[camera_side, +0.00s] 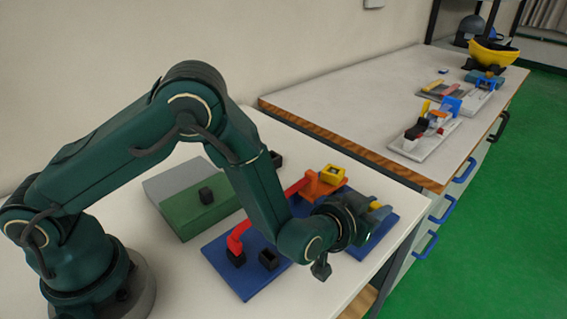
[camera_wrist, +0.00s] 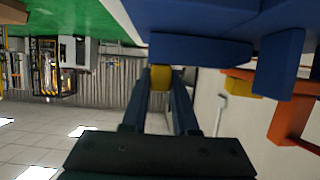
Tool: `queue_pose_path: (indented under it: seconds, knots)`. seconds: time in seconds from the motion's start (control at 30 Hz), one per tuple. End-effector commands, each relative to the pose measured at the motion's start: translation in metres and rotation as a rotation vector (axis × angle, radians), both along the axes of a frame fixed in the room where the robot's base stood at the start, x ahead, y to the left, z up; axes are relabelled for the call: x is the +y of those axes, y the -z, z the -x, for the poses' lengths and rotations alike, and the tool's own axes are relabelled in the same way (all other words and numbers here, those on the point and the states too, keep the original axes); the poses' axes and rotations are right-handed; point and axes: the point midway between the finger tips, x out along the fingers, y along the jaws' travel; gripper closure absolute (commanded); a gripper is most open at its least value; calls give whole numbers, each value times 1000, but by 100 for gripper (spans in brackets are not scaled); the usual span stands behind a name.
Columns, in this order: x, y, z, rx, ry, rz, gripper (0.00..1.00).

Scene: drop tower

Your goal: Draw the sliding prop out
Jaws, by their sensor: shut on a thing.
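My gripper (camera_side: 378,211) is at the right side of a blue base (camera_side: 247,277) in the side view. In the wrist view my gripper (camera_wrist: 160,86) has both fingers closed on a small yellow piece (camera_wrist: 160,75), likely a grip of the sliding prop. The rest of the prop is hidden or cannot be told apart.
Two black blocks (camera_side: 268,260) (camera_side: 236,256) sit on the base near the red bar's lower end. A green block (camera_side: 190,207) with a black knob lies to the left. The table edge is close to my gripper. A second bench (camera_side: 380,95) holds similar assemblies.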

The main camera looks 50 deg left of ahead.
Motion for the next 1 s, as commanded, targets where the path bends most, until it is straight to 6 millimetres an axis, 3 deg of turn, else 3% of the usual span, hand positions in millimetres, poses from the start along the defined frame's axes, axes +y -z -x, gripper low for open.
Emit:
queue_pose_path:
  seconds: [0.1,0.37,0.4,0.47,0.8,1.0]
  knots:
    - [-10,-1,0,-3,3,1,100]
    - [-12,-1,0,-2,8,2,100]
    - [-12,-1,0,-2,7,3,65]
    - [-12,-1,0,-3,8,2,43]
    - [-10,-1,1,-1,1,1,43]
    - [-11,-8,17,-1,4,2,43]
